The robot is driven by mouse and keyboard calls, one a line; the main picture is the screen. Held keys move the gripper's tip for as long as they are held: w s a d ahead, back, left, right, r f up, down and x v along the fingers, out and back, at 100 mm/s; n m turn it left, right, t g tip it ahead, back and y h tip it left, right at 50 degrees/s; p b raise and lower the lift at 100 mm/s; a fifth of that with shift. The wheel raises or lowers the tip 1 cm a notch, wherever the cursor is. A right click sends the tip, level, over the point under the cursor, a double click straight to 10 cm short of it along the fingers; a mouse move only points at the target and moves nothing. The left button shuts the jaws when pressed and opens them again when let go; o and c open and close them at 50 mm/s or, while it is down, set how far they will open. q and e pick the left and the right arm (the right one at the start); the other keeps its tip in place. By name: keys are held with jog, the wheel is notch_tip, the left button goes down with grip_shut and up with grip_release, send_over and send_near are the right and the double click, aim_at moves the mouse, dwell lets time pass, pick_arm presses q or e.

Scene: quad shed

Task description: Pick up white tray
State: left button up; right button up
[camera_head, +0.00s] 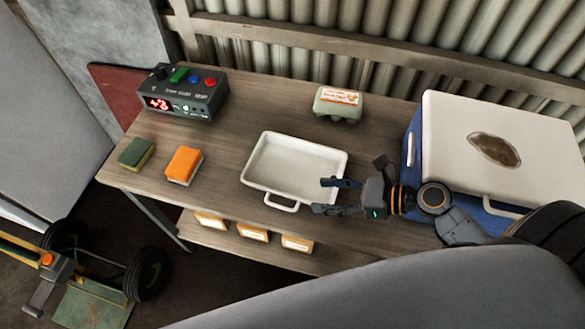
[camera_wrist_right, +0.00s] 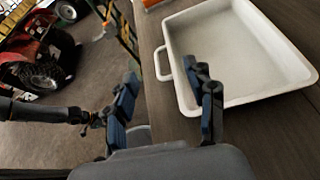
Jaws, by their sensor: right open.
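The white tray (camera_head: 295,160) is a shallow rectangular dish with a loop handle on its front side. It lies flat on the wooden table, right of the orange sponge. My right gripper (camera_head: 322,196) is open and empty at the tray's front right corner, with one finger at or over the rim. In the right wrist view the tray (camera_wrist_right: 235,50) fills the upper right. There one finger of my right gripper (camera_wrist_right: 165,100) is beside the tray's edge and the other is out over the floor side. I cannot tell if the finger touches the tray. My left gripper is not in view.
An orange sponge (camera_head: 184,165) and a green sponge (camera_head: 136,153) lie to the left. A black device (camera_head: 187,95) with buttons stands behind them. An egg carton (camera_head: 338,103) is at the back. A blue cooler with white lid (camera_head: 540,140) stands right. Boxes (camera_head: 252,232) sit on a lower shelf.

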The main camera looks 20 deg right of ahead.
send_near(298, 202)
jog(key=shift+w+a+f, duration=0.15)
jog(key=shift+w+a, duration=0.75)
jog(key=shift+a, duration=0.15)
jog(key=shift+w+a+f, duration=0.1)
jog(key=shift+w+a, duration=0.1)
jog(key=shift+a, duration=0.05)
jog(key=x, duration=0.2)
jog(key=shift+w+a, duration=0.15)
jog(key=shift+a, duration=0.15)
jog(key=x, duration=0.2)
jog(key=shift+w+a+f+p, duration=0.25)
jog(key=shift+p, duration=0.05)
jog(key=shift+w+a+f, duration=0.25)
jog(key=shift+a, duration=0.2)
jog(key=c, duration=1.1)
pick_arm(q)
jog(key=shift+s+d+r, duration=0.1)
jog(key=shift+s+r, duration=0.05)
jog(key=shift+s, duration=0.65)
pick_arm(e)
jog(key=shift+o, duration=0.2)
jog(key=shift+r, duration=0.1)
